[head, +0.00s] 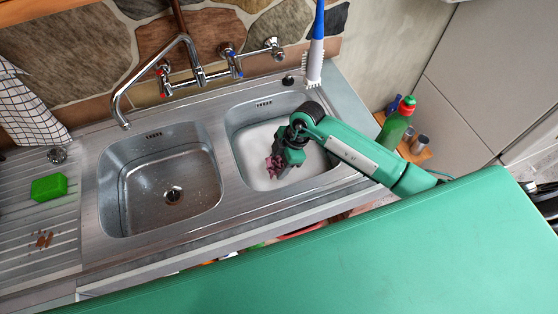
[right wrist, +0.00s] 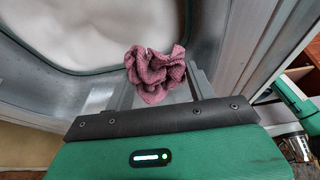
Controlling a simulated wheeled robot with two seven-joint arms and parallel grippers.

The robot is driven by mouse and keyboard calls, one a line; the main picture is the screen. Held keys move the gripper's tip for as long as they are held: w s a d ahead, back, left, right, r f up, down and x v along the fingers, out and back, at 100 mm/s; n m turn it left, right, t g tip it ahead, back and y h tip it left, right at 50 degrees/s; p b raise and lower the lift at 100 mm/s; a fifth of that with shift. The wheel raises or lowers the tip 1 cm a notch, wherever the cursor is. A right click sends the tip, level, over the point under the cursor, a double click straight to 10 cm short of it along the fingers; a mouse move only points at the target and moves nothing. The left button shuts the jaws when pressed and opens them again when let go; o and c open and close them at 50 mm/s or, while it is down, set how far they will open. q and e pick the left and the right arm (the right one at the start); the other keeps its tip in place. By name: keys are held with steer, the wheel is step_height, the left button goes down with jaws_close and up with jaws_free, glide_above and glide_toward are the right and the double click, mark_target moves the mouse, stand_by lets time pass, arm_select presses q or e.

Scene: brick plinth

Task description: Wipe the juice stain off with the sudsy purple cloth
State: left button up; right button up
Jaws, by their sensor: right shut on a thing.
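The purple cloth (head: 274,166) is bunched up and hangs from my right gripper (head: 285,160) over the right sink basin. In the right wrist view the crumpled cloth (right wrist: 155,72) sits between the fingers, which are shut on it. White suds (head: 255,142) fill the right basin, and they also show in the right wrist view (right wrist: 90,30). The juice stain (head: 42,240) is a reddish-brown patch on the ribbed drainboard at the far left, well apart from the gripper. My left gripper is not in view.
A green sponge or soap block (head: 49,187) lies on the drainboard above the stain. The left basin (head: 172,190) is empty, with a tap (head: 150,75) over it. A brush (head: 315,50) stands behind the right basin. Bottles (head: 398,120) stand at the right.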

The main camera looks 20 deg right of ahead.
mark_target(273, 164)
step_height(273, 164, down, 14)
steer(key=b, duration=0.6)
steer(key=shift+r+b, duration=0.15)
steer(key=shift+b, duration=0.25)
steer(key=shift+a, duration=0.15)
steer(key=shift+a+p, duration=0.4)
steer(key=shift+a, duration=0.45)
steer(key=shift+d+p, duration=0.3)
steer(key=shift+d, duration=0.75)
steer(key=shift+r, duration=0.1)
step_height(273, 164, up, 16)
steer(key=p, duration=1.5)
steer(key=shift+f, duration=0.2)
step_height(273, 164, up, 2)
steer(key=shift+r+p, duration=0.1)
steer(key=shift+p, duration=0.55)
